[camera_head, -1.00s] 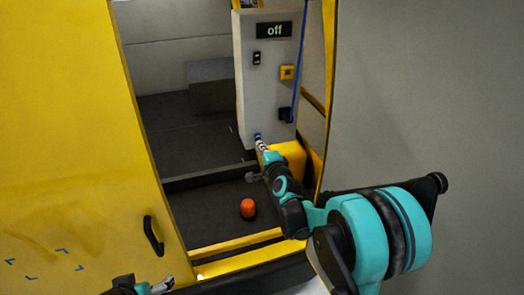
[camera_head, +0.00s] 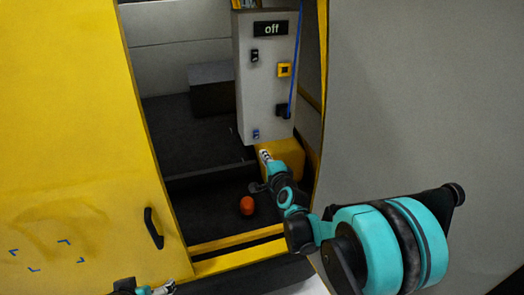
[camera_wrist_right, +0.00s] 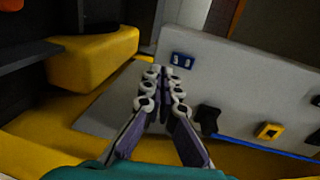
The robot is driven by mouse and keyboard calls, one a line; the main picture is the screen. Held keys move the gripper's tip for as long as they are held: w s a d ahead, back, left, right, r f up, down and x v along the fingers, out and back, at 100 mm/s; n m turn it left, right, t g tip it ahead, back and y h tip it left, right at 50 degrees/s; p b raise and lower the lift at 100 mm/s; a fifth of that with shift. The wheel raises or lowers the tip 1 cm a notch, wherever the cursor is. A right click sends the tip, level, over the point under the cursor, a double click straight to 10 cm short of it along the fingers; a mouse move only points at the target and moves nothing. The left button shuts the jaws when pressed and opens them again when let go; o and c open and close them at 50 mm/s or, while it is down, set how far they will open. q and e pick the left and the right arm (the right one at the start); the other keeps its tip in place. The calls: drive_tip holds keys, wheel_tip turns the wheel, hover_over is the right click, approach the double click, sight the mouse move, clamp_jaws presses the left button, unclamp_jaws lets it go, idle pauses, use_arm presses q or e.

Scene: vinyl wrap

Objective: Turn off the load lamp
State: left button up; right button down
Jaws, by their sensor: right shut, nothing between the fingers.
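A grey cabinet (camera_head: 262,90) stands inside the open doorway of a yellow vehicle. Its dark display (camera_head: 271,29) reads "off". A small blue switch (camera_head: 256,134) is low on the cabinet's front; it also shows in the right wrist view (camera_wrist_right: 182,61). Which control belongs to the load lamp is not labelled. My right gripper (camera_head: 264,154) is shut and empty, just below the blue switch in the head view, and apart from it. Its closed fingers (camera_wrist_right: 163,78) point toward the cabinet. My left gripper (camera_head: 166,287) is cut off at the bottom edge; its jaws are unclear.
Above the blue switch are a black switch (camera_head: 254,56), a yellow button box (camera_head: 284,70) and a black socket (camera_head: 283,111) with a blue cable. A yellow box (camera_head: 287,155) sits beside my right wrist. An orange object (camera_head: 247,206) lies on the dark floor.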

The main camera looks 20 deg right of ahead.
drive_tip(key=s+f, duration=0.1)
drive_tip(key=s, duration=0.5)
drive_tip(key=shift+s+d+f, duration=0.15)
drive_tip(key=shift+s+f, duration=0.15)
drive_tip(key=shift+f, duration=0.1)
